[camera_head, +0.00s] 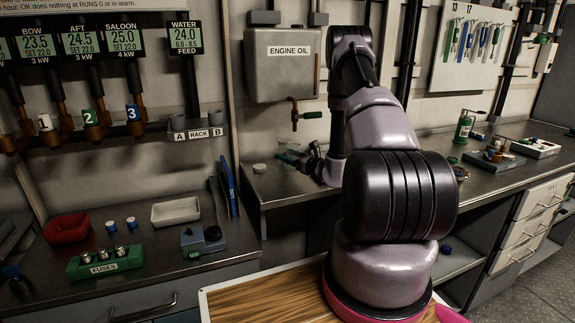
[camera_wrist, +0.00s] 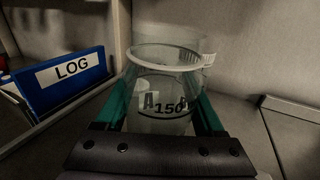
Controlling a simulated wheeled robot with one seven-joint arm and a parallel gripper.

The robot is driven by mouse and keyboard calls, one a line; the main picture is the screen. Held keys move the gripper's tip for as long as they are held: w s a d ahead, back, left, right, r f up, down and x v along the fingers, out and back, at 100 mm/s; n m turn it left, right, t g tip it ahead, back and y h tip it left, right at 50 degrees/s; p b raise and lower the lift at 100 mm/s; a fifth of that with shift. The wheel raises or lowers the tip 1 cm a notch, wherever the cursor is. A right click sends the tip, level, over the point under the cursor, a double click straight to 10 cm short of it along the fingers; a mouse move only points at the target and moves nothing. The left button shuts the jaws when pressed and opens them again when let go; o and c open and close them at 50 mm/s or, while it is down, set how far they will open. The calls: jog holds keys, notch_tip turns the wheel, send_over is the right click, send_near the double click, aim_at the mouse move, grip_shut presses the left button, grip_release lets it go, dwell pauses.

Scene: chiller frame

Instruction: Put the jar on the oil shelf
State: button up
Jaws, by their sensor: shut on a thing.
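The jar (camera_wrist: 165,85) is clear, with a pale rim and dark markings that include "150". It stands upright between the green fingers of my gripper (camera_wrist: 165,118) in the wrist view, which is shut on it. Whether its base touches a surface is hidden by the gripper. In the head view my gripper (camera_head: 293,157) is small and partly behind my arm, low over the counter (camera_head: 290,187) under the engine oil tank (camera_head: 283,65). No shelf is labelled as the oil shelf.
A blue LOG binder (camera_wrist: 62,78) stands left of the jar in the wrist view. A small pale round thing (camera_head: 259,168) lies on the counter. The tank's tap (camera_head: 303,115) hangs above.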

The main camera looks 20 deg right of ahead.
jog(key=shift+w+f, duration=0.2)
jog(key=shift+f, duration=1.6)
jog(key=shift+f, duration=0.1)
jog(key=o, duration=1.6)
jog(key=shift+s+d, duration=0.15)
jog(key=v, duration=1.1)
jog(key=shift+s, duration=0.35)
jog(key=shift+s, duration=0.1)
